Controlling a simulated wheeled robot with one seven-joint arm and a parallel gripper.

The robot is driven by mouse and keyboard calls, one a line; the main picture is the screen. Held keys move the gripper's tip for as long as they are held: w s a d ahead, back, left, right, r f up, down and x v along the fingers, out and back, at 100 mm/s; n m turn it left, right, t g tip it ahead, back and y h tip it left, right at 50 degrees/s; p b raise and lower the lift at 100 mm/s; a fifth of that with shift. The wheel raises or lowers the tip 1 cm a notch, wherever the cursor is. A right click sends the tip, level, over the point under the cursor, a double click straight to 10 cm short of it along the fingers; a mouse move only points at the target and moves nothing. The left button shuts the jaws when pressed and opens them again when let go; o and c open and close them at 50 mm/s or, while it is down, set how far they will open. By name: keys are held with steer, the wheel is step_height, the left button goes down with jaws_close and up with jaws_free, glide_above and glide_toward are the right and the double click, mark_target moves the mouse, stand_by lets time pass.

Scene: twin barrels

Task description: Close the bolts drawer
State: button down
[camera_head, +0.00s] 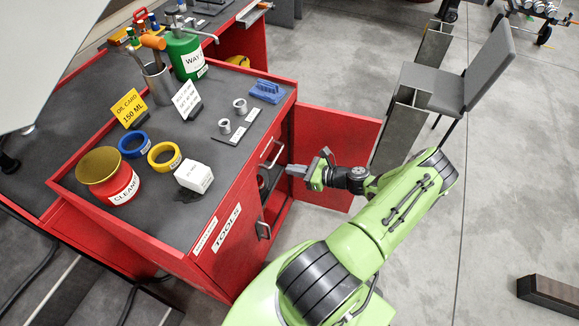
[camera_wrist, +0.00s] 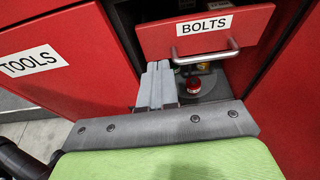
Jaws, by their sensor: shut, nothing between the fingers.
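The bolts drawer (camera_wrist: 240,28) has a red front with a white BOLTS label and a metal bar handle (camera_wrist: 205,52). It sits at the top of the wrist view, and part of its dark inside shows above the front, so it is at least partly open. In the head view its handle (camera_head: 273,154) shows on the cabinet's right side. My gripper (camera_wrist: 157,68) is shut and empty, with its fingers just left of the handle and near the drawer front's lower edge. In the head view my gripper (camera_head: 290,170) is beside the cabinet; I cannot tell whether it touches the drawer.
Below the drawer is an open compartment holding a red-topped item (camera_wrist: 194,84). A red door (camera_head: 335,150) stands open behind my gripper. The TOOLS front (camera_wrist: 35,62) is at left. The worktop (camera_head: 150,185) holds rings, cans and signs. Open floor (camera_head: 490,210) lies to the right.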

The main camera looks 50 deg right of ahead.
steer(key=r+b+x, duration=0.1)
steer(key=x, duration=1)
steer(key=shift+w+b, duration=0.2)
steer(key=shift+b, duration=0.15)
steer(key=w, duration=0.1)
steer(key=w+a, duration=0.1)
steer(key=w, duration=0.2)
steer(key=shift+a, duration=0.3)
steer(key=shift+r, duration=0.1)
